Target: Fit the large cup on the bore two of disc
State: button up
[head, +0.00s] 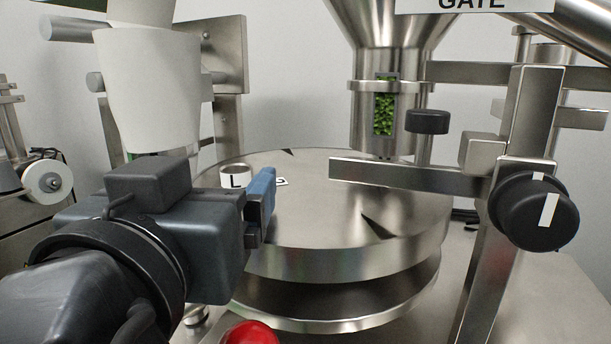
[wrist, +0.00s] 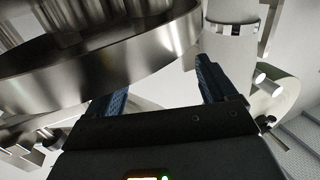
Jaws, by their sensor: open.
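A small metal cup with a white label marked "L" (head: 235,179) shows at the left part of the steel disc (head: 330,215) in the head view. My gripper hides its lower part, so I cannot tell how it sits. A second small label (head: 282,181) on the disc is partly covered by a blue finger; its marking is unclear. My gripper (head: 262,205) is at the disc's near left side, in front of the cup in the picture. In the wrist view its blue fingers (wrist: 162,88) are apart with nothing between them. The disc's rim (wrist: 100,75) fills the upper left there.
A steel hopper (head: 385,100) with a green-filled window stands behind the disc. A gate bar (head: 400,175) and black knob (head: 535,210) are at the right. A red button (head: 250,333) is low in front.

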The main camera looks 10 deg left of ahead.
jog(key=shift+s+d, duration=0.15)
jog(key=shift+s, duration=0.6)
jog(key=shift+s+d, duration=0.1)
jog(key=shift+s, duration=0.6)
